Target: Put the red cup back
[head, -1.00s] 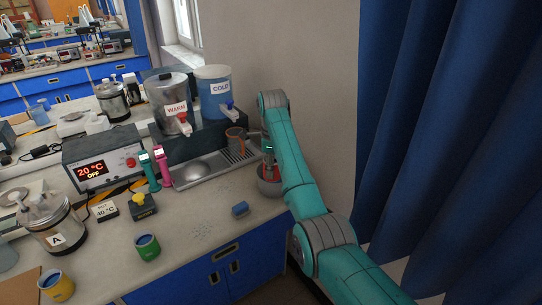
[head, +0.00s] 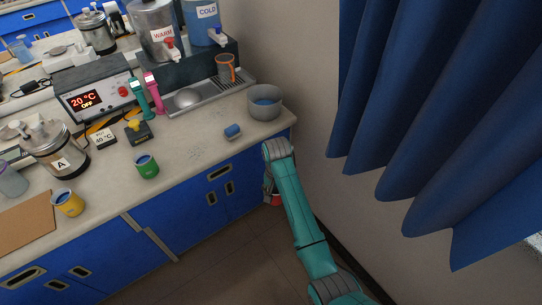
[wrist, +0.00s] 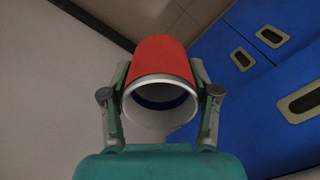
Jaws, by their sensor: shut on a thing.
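The red cup (wrist: 161,58) is between the two fingers of my gripper (wrist: 160,100) in the wrist view. It has a pale rim, and its open end faces the camera, showing a white inside with a dark blue band. My gripper is shut on it. In the head view, a small part of the red cup (head: 277,200) shows beside my teal arm, below the counter's right end and in front of the blue cabinets. The arm hides most of my gripper there.
A green cup (head: 147,167) and a yellow cup (head: 69,203) stand near the front edge. An orange-and-grey cup (head: 226,68) is on the drain tray (head: 205,92). Blue curtains hang at right.

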